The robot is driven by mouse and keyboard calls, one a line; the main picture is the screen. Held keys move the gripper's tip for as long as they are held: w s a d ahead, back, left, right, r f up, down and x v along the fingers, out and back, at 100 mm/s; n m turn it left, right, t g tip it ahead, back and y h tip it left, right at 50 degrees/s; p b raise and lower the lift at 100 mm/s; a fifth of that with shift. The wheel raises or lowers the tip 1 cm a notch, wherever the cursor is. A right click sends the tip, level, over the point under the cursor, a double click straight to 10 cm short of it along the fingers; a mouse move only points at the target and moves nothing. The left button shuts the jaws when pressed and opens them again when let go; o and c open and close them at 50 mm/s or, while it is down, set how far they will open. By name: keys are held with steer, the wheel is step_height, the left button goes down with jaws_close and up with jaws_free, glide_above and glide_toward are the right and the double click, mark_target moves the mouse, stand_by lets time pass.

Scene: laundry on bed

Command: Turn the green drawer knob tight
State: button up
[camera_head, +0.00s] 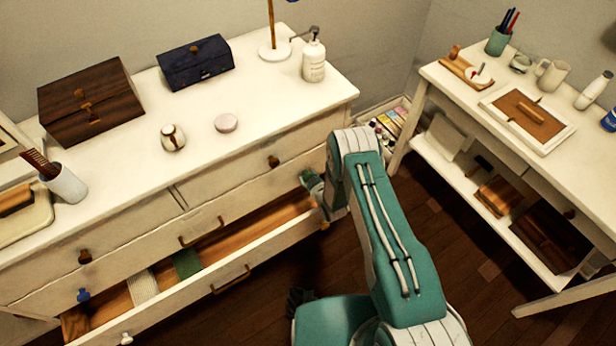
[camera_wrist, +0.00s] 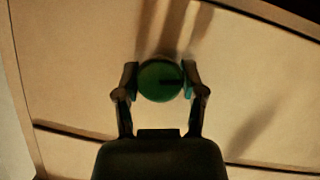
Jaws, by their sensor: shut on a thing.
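The green knob (camera_wrist: 160,72) is round with a dark mark on its face. In the wrist view it sits on the pale drawer front, between the two fingers of my gripper (camera_wrist: 160,81). The fingers are shut on it, one at each side. In the head view my gripper (camera_head: 314,184) is at the right end of the dresser's drawer fronts. There I cannot clearly tell the knob from the gripper and wrist.
A lower dresser drawer (camera_head: 248,254) stands open, with folded cloths inside. A blue knob (camera_head: 83,295), a brown knob (camera_head: 85,257) and a white knob (camera_head: 126,338) are at the left. A side table (camera_head: 450,84) stands right, with dark floor between.

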steer(key=m+g+y, duration=0.1)
steer(key=m+y, duration=0.1)
steer(key=m, duration=0.1)
steer(key=m+y, duration=0.1)
steer(key=m, duration=0.1)
steer(key=m+g+y, duration=0.1)
steer(key=m, duration=0.1)
steer(key=shift+d+f+g+y, duration=0.1)
steer(key=shift+g+y, duration=0.2)
steer(key=m+y, duration=0.2)
steer(key=m, duration=0.2)
steer(key=shift+w+d+f+m, duration=0.1)
steer(key=shift+m, duration=0.3)
steer(key=m+y, duration=0.1)
steer(key=m, duration=0.1)
steer(key=shift+m+y, duration=0.3)
steer(key=shift+f+m, duration=0.1)
steer(key=shift+m, duration=0.5)
steer(key=shift+y, duration=0.3)
steer(key=o, duration=1.1)
steer(key=shift+f, duration=0.1)
steer(key=shift+o, duration=0.2)
